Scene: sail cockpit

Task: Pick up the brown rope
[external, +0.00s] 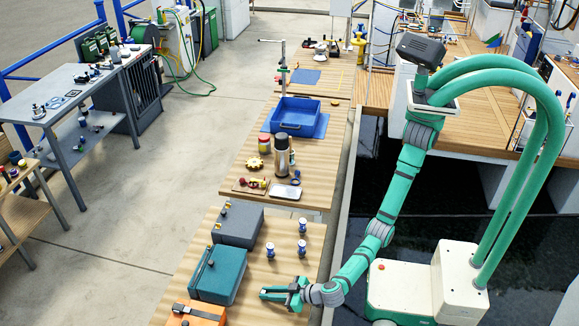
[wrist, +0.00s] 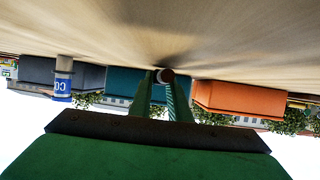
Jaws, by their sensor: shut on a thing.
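My gripper (external: 280,293) is low over the near wooden table, right of the teal box. In the wrist view its fingers (wrist: 162,88) come together on a small round brown thing with a pale rim (wrist: 166,76), seen end-on. It may be the brown rope, but it is too small to tell for sure. The fingers hide part of it. No other brown rope is clear in either view. In the external view I cannot make out the thing between the fingers.
On the near table (external: 272,277) stand a grey box (external: 238,227), a teal box (external: 217,277), an orange box (external: 197,315) and several small blue-and-white cans (external: 270,250). Farther tables carry a blue tray (external: 296,114), a dark bottle (external: 281,155) and small items.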

